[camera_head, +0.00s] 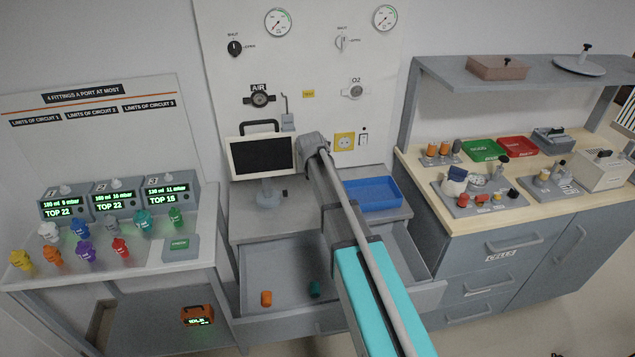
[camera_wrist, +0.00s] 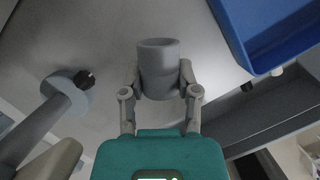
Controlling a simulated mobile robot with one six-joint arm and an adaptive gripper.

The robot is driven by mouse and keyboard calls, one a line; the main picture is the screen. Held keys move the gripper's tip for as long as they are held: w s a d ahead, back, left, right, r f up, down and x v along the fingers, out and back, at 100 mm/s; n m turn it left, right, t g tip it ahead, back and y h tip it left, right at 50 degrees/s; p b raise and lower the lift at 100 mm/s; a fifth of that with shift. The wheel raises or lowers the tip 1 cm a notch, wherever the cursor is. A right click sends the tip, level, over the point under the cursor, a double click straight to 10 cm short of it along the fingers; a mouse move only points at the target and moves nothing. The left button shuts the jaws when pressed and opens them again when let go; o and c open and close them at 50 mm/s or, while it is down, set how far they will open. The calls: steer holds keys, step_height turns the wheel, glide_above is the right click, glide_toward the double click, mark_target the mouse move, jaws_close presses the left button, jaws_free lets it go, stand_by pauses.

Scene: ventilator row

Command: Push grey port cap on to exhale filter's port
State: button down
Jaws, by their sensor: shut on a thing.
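My gripper (camera_wrist: 159,80) is shut on a grey, hollow-looking cylinder (camera_wrist: 159,66), which appears to be the grey port cap. It stands out between the two fingers in the wrist view, with grey worktop behind it. I see no contact between it and another thing. In the head view my arm hides the gripper and the cap. I cannot make out the exhale filter or its port for sure in either view. A small dark knob-like part (camera_wrist: 85,79) sits on the round stand foot to the left in the wrist view; it also shows in the head view (camera_head: 285,193).
A monitor (camera_head: 263,156) stands on the worktop left of my arm. A blue tray (camera_head: 373,195) lies to the right, also in the wrist view (camera_wrist: 272,60). An open drawer (camera_head: 285,268) below holds an orange and a teal piece. Coloured fittings crowd the left table.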

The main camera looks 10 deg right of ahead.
steer(key=shift+f+b, duration=3.25)
steer(key=shift+f, duration=0.1)
steer(key=shift+c, duration=1.3)
jaws_free()
step_height(320, 180, up, 8)
steer(key=p, duration=0.8)
